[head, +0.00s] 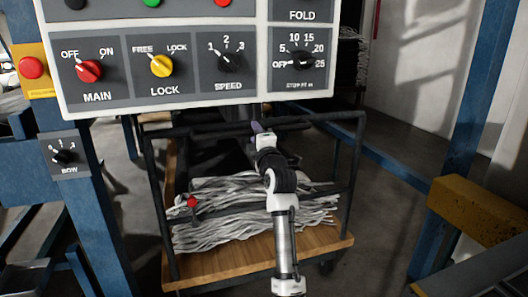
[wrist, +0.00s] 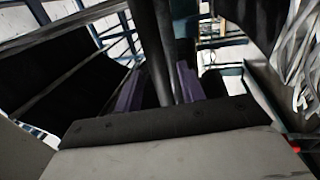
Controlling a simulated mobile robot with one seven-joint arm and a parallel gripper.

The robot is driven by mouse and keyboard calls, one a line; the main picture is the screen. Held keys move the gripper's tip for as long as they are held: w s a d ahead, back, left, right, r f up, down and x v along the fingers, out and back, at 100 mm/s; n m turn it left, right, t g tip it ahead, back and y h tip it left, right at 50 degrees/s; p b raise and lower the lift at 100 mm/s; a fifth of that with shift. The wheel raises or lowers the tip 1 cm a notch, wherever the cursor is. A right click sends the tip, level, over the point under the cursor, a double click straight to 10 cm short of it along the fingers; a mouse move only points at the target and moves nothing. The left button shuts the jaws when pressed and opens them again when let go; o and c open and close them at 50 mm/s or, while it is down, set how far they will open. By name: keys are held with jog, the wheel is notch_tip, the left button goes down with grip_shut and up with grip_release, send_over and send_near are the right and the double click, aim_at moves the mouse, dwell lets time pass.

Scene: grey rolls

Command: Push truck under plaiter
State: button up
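The truck (head: 262,268) is a dark tube frame with a wooden deck, loaded with a pile of grey-white strips (head: 215,225). It stands below the control panel in the head view. My gripper (head: 257,128) reaches over the pile to the far top rail of the truck, its fingertips small there. In the wrist view, its two purple fingers (wrist: 158,88) are apart, with a dark bar (wrist: 152,35) between them. I cannot tell whether the fingers touch the bar. The plaiter is not clearly identifiable; dark machinery behind the truck is partly hidden by the panel.
The control panel (head: 195,102) with knobs hangs over the truck's top. Blue posts (head: 88,190) stand at left and a blue post (head: 466,130) at right. A yellow beam (head: 480,205) lies at right. Grey floor (head: 385,215) is clear right of the truck.

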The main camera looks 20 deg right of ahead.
jog(key=s+f+b, duration=0.1)
jog(key=s+f, duration=0.1)
jog(key=s, duration=0.9)
jog(key=shift+d, duration=0.2)
jog(key=shift+s+f, duration=0.1)
jog(key=shift+f, duration=0.05)
